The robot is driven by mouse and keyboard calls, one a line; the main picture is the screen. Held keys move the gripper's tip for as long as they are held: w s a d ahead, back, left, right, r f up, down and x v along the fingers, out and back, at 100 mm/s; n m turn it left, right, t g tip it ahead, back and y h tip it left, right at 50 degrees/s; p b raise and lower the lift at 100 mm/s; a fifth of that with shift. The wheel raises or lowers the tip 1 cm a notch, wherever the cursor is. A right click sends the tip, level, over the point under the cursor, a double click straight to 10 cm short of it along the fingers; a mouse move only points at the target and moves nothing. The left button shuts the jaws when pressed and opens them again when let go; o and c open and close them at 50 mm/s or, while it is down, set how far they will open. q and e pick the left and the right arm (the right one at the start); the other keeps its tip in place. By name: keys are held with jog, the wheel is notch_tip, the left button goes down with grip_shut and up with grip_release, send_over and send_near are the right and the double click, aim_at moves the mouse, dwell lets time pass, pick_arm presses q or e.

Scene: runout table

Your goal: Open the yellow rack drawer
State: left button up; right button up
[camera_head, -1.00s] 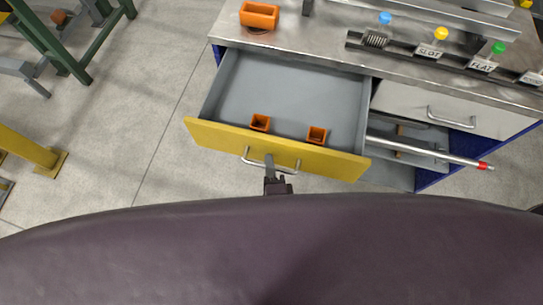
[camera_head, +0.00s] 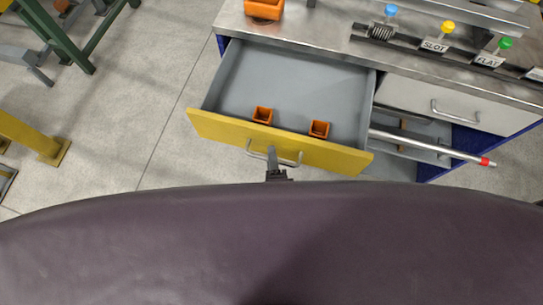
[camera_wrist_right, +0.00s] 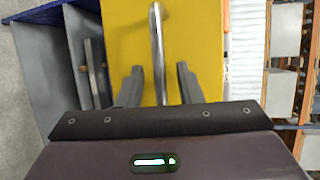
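The yellow-fronted drawer (camera_head: 330,153) stands pulled well out of the bench in the head view, its grey inside (camera_head: 290,85) showing. Its silver bar handle (camera_head: 287,161) is on the front face; the bar also shows in the right wrist view (camera_wrist_right: 158,45). My right gripper (camera_head: 272,155) is at the handle. In the right wrist view my right gripper's fingers (camera_wrist_right: 160,88) are spread, one on each side of the bar, with a gap to it on both sides. My left gripper is not in view.
Two small orange bins (camera_head: 262,115) (camera_head: 319,129) sit in the drawer near its front. A metal rod with a red end (camera_head: 430,146) sticks out right of the drawer. A closed grey drawer (camera_head: 450,103) is at right. A yellow post (camera_head: 35,140) stands at left; floor between is clear.

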jog(key=s+r+p, duration=0.1)
jog(key=s+p, duration=0.1)
jog(key=s, duration=0.5)
jog(key=shift+s+d+r, duration=0.15)
jog(key=shift+d, duration=0.15)
